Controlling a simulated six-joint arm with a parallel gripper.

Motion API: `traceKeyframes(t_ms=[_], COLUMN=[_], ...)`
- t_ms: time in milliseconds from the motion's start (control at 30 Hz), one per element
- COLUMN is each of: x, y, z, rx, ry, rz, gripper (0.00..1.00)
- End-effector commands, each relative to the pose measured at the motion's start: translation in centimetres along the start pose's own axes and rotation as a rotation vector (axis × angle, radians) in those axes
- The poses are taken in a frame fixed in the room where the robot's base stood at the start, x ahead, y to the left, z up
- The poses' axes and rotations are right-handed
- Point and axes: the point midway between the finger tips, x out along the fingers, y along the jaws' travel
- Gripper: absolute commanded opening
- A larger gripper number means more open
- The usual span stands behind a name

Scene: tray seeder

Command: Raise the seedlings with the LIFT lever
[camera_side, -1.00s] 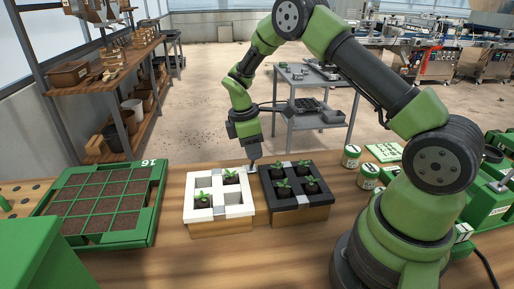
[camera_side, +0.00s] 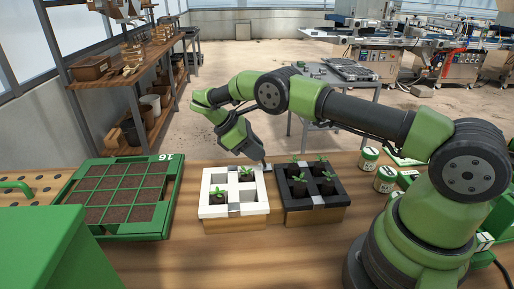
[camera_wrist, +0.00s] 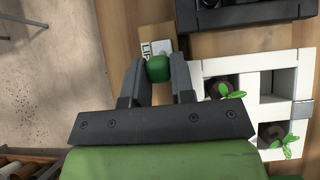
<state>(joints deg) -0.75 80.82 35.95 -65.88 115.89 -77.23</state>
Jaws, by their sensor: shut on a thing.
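In the wrist view my gripper (camera_wrist: 158,75) is shut on the green knob (camera_wrist: 158,69) of the LIFT lever, with a finger on either side. The LIFT label (camera_wrist: 147,48), partly covered, lies just beyond the knob. In the side view my gripper (camera_side: 266,164) is tilted behind the gap between two trays; the lever is hidden there. The white tray (camera_side: 234,211) holds two potted seedlings, at front left (camera_side: 218,196) and back right (camera_side: 246,174); its other two cells are empty. The black tray (camera_side: 332,202) beside it has a seedling in each cell.
A green seed tray (camera_side: 134,236) with soil cells stands on the left of the bench. Several labelled jars (camera_side: 385,179) stand right of the black tray, near my base. A grey cart (camera_side: 345,85) and wooden shelves (camera_side: 125,75) stand beyond the bench. The front middle is clear.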

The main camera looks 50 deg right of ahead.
Motion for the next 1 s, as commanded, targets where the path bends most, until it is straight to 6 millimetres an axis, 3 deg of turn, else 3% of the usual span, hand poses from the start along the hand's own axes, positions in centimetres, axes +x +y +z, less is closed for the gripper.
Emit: traceKeyframes(t_ms=[600,633,700,1000], x=[-0.04,-0.04,-0.04,-0.11], y=[-0.03,-0.03,-0.03,-0.01], z=[-0.15,-0.15,-0.14,-0.07], rx=[-0.002,-0.002,-0.002,-0.001], ry=[-0.018,-0.018,-0.018,-0.018], rz=[-0.001,-0.001,-0.001,-0.001], gripper=[0.0,0.3,0.46,0.49])
